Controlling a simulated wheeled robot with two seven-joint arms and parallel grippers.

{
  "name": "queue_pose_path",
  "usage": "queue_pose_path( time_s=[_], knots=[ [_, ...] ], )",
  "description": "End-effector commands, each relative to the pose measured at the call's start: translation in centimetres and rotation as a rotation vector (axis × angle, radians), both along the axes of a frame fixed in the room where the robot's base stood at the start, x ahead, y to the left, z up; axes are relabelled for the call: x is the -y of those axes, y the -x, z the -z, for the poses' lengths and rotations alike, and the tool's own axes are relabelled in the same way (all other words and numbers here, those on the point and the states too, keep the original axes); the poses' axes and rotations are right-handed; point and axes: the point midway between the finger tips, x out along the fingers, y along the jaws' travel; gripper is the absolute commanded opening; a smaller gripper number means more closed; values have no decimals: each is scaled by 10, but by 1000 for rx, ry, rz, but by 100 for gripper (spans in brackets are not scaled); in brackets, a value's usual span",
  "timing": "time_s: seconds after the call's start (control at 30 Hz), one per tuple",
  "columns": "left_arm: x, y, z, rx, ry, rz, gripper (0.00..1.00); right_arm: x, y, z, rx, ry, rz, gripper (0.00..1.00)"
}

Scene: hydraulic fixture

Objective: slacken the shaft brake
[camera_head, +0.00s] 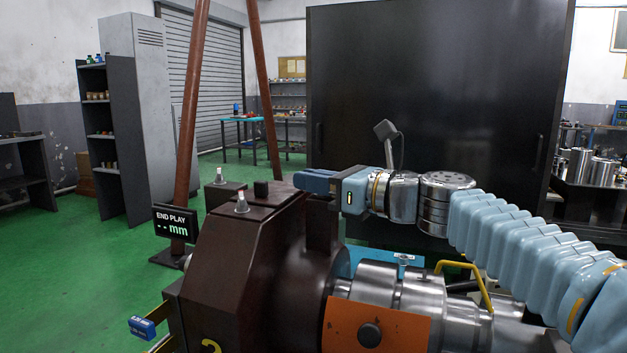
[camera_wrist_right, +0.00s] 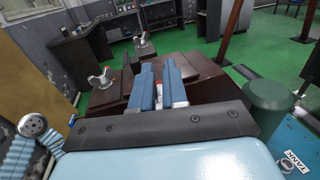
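My right gripper (camera_head: 318,182) reaches in from the right, its dark blue fingers level above the brown housing (camera_head: 232,262). In the right wrist view the two fingers (camera_wrist_right: 158,88) lie close together with a narrow gap. A small whitish and red piece shows at that gap; I cannot tell whether the fingers touch it. I cannot tell which part is the shaft brake.
Two silver fittings with pale-red tops stand on the housing, the nearer one (camera_head: 241,204) at its front. An END PLAY display (camera_head: 176,222) reads "-- mm" at the left. A large black cabinet (camera_head: 430,90) stands behind. Green floor (camera_head: 80,290) at the left is open.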

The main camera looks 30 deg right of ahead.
Motion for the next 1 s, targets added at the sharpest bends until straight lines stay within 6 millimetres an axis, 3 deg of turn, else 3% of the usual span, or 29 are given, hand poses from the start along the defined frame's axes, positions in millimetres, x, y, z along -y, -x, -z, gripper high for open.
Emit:
queue_pose_path(
  time_s=[0.53, 1.0],
  knots=[
    [0, 0, -5, 0, 0, 1, 43, -1, 0, -1, -1, -2, -64, 0],
    [1, 0, -15, -1, 2, 3, 43, -6, 4, 0, -1, -1, -442, 0]
  ],
)
